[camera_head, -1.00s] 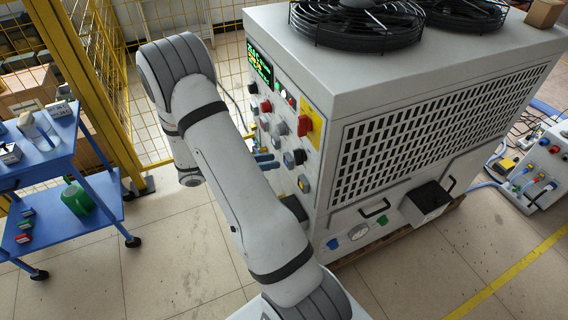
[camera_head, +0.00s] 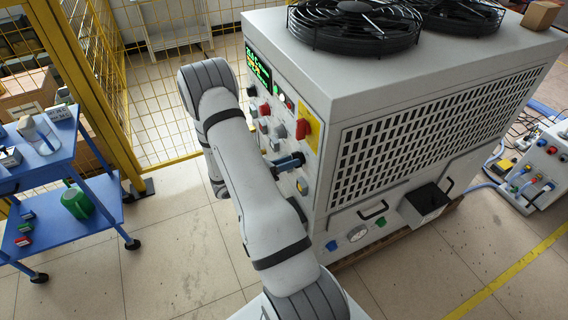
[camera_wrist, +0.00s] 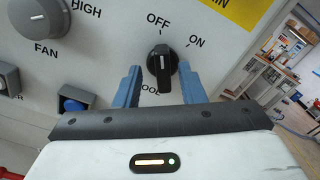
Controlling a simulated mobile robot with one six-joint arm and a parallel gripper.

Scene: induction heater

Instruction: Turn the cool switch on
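The cool switch (camera_wrist: 162,64) is a black knob on the light panel in the wrist view. OFF is printed above it and ON to its upper right; the label below it is partly hidden, with "OOL" showing. The knob stands nearly upright, its white mark toward OFF. My gripper (camera_wrist: 160,70) is open, with one blue finger on each side of the knob and small gaps visible. In the head view my gripper (camera_head: 289,161) is at the panel's lower part, largely blocking the knob there.
A grey FAN knob (camera_wrist: 26,29) and a blue button (camera_wrist: 74,100) are left of the switch. In the head view a red-and-yellow main switch (camera_head: 303,128) sits just above my gripper. A blue cart (camera_head: 60,190) stands at the left, with clear floor between it and my arm.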

